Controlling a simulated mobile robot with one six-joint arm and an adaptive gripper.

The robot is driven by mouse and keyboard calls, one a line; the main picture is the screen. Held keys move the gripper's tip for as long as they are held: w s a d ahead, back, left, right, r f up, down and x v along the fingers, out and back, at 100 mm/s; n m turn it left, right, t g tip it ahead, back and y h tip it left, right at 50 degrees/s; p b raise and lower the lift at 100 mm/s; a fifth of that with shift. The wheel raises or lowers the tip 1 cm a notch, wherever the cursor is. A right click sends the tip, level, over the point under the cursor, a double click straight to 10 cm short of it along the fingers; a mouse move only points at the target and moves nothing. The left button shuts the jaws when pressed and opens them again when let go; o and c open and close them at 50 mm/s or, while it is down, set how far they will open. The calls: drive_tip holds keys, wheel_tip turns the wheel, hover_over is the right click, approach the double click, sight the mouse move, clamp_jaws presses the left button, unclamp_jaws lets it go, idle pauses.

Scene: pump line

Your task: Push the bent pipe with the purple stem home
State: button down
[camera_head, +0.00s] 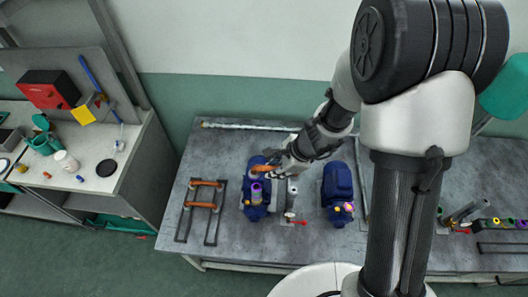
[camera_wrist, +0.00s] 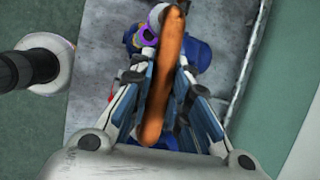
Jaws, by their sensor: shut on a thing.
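An orange bent pipe (camera_wrist: 168,80) is between the fingers of my gripper (camera_wrist: 165,95), which is shut on it. It also shows in the head view (camera_head: 262,168), above the left blue pump (camera_head: 256,208). A purple ringed stem (camera_head: 256,192) is on that pump. In the wrist view the purple ring (camera_wrist: 148,36) is close beside the pipe's far end. My gripper (camera_head: 276,170) is over the back of the pump. I cannot tell whether the pipe and the purple stem are joined, and the fingers hide part of the pump.
A rack (camera_head: 187,218) with orange pipes lies left of the pump. A second blue pump (camera_head: 338,182) stands to the right. A red-handled valve (camera_head: 296,221) is between them. The front strip of the grey bench (camera_head: 270,245) is clear. A side bench (camera_head: 95,150) is at far left.

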drive_tip(key=shift+s+d+r+m, duration=0.1)
drive_tip(key=shift+s+d+m, duration=0.05)
drive_tip(key=shift+d+m, duration=0.15)
wheel_tip(320, 180, down, 6)
drive_tip(key=b, duration=0.6)
drive_tip(key=shift+f, duration=0.25)
drive_tip(key=shift+s+f+b, duration=0.1)
drive_tip(key=shift+f+b, duration=0.25)
drive_tip(key=shift+b, duration=0.2)
idle(1.9)
drive_tip(key=shift+a+r, duration=0.1)
drive_tip(key=shift+r, duration=0.2)
idle(1.0)
idle(0.6)
drive_tip(key=c, duration=1.8)
unclamp_jaws()
drive_tip(key=shift+o, duration=0.6)
drive_tip(key=o, duration=0.4)
